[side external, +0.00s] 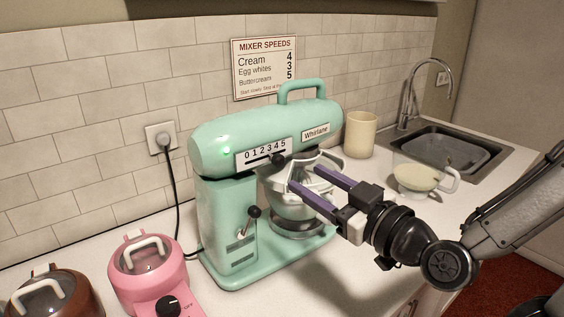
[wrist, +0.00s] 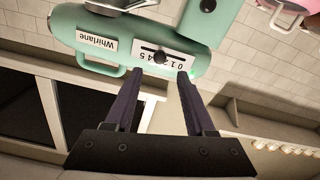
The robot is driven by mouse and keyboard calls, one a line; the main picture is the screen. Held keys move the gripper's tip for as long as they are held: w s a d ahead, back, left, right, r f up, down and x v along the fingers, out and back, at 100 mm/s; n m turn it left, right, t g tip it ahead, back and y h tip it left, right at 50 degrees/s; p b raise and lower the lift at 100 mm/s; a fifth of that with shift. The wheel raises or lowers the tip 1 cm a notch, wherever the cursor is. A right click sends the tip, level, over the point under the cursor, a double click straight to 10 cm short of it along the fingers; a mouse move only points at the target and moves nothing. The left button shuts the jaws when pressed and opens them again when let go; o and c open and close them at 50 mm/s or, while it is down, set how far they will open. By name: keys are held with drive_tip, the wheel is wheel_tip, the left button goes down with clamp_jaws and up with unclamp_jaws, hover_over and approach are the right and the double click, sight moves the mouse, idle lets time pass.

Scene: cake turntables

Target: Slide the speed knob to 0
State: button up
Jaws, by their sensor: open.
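The mint-green mixer (side external: 230,185) stands on the counter. The black speed knob (side external: 278,159) sits in the slot of its white 0-to-5 scale (side external: 246,164), right of the middle, near the 4. In the wrist view, which shows the mixer upside down, the speed knob (wrist: 160,56) lies ahead, between the lines of my two fingers. My gripper (side external: 303,176) is open and empty, with its purple fingers pointing at the mixer head, below and right of the knob in the side view. My gripper (wrist: 160,73) appears apart from the knob; the exact gap is unclear.
A green light (side external: 226,151) glows left of the scale. A lever (side external: 248,225) sticks out of the mixer's column. The metal bowl (side external: 292,212) is below the head.

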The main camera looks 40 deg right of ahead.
sight(281, 163)
drive_tip(key=w, duration=0.8)
drive_tip(key=shift+w, duration=0.35)
clamp_jaws()
idle(1.0)
